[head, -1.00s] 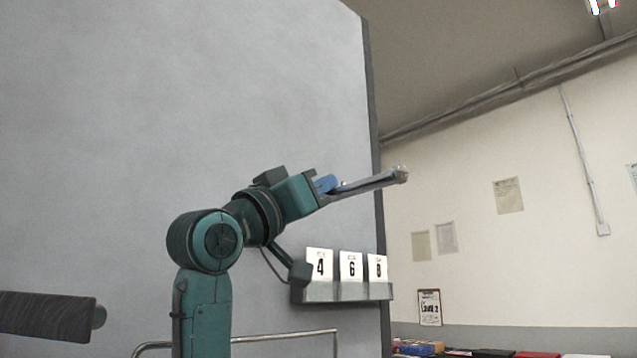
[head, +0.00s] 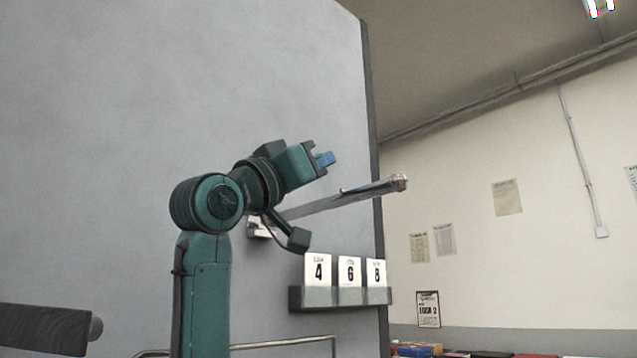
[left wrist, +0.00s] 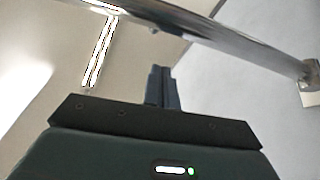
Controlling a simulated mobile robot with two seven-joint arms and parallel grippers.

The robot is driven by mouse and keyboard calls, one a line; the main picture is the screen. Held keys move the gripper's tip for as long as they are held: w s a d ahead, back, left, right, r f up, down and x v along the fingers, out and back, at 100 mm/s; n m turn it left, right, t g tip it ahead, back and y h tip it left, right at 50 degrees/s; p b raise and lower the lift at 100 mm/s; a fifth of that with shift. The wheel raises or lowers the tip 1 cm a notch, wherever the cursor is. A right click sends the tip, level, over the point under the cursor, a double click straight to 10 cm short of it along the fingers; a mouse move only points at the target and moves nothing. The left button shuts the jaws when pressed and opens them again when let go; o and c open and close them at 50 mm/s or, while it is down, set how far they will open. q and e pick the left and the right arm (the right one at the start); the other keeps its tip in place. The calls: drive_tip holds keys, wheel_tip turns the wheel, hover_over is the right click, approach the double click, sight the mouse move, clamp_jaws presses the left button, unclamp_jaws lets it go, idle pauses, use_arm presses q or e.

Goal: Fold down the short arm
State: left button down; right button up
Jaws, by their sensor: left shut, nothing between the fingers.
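The short arm (head: 345,198) is a thin metal bar with a pale clear-looking tip. It sticks out to the right and slightly up from a small bracket (head: 258,228) on the grey panel. My left gripper (head: 326,159) has blue fingers and shows above the bar in the head view, with a gap between them. In the left wrist view, the shut, empty fingers (left wrist: 162,86) point up the picture toward the bar (left wrist: 220,38), which crosses the top and slopes down to its bracket (left wrist: 311,82) at the right. My right gripper is in neither view.
A grey tray (head: 338,298) with number cards is fixed low on the panel (head: 130,120). A metal rail (head: 285,343) runs below. A dark rounded bar (head: 45,329) is at the lower left. Right of the panel edge, a white wall with papers stands farther back.

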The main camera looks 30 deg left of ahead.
use_arm(q)
wheel_tip(320, 180, up, 5)
drive_tip(key=shift+s+r+p, duration=0.1)
drive_tip(key=shift+p, duration=0.35)
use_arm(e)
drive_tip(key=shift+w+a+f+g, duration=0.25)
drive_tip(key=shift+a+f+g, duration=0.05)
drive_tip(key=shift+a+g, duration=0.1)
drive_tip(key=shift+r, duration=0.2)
